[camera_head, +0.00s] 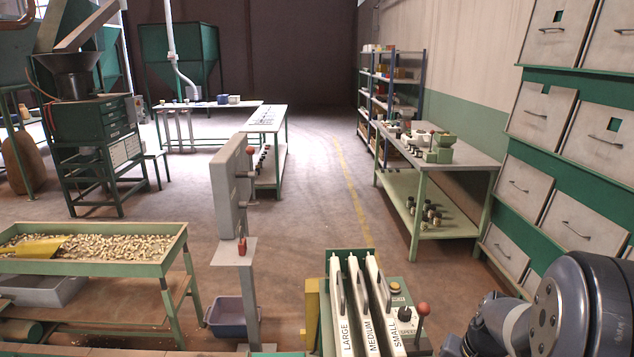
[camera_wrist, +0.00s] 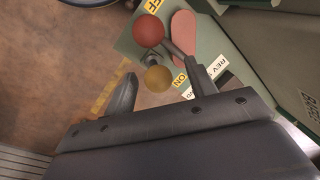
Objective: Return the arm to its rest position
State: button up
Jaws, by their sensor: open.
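My arm (camera_head: 585,310) shows at the lower right of the head view as dark, rounded links; my gripper is out of that picture. In the wrist view my gripper (camera_wrist: 162,70) is open, with its two dark fingers apart and nothing held between them. Beyond the fingers is a pale green panel (camera_wrist: 133,42) with a red ball knob (camera_wrist: 149,30), a yellow knob (camera_wrist: 158,78) and a pink paddle shape (camera_wrist: 184,35). Labels on it read ON and REV, with another partly cut off. Whether a finger touches the panel's parts I cannot tell.
Levers marked LARGE, MEDIUM and SMALL (camera_head: 367,305) stand front centre, beside a red-knobbed lever (camera_head: 422,310). Grey hatches (camera_head: 550,120) line the right wall. A nut tray table (camera_head: 95,268) is at left, a grey box on a post (camera_head: 230,190) left of centre. Central floor is clear.

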jog(key=shift+f, duration=0.15)
jog(key=shift+f+b, duration=0.25)
jog(key=shift+b, duration=0.15)
notch_tip(320, 180, up, 11)
jog(key=s+d, duration=0.1)
jog(key=d, duration=0.1)
jog(key=f, duration=0.3)
jog(key=a+f, duration=0.1)
jog(key=f, duration=0.3)
jog(key=w+a+f, duration=0.1)
jog(key=f, duration=0.2)
jog(key=shift+f, duration=0.4)
notch_tip(320, 180, up, 7)
jog(key=p, duration=0.6)
jog(key=shift+r, duration=0.15)
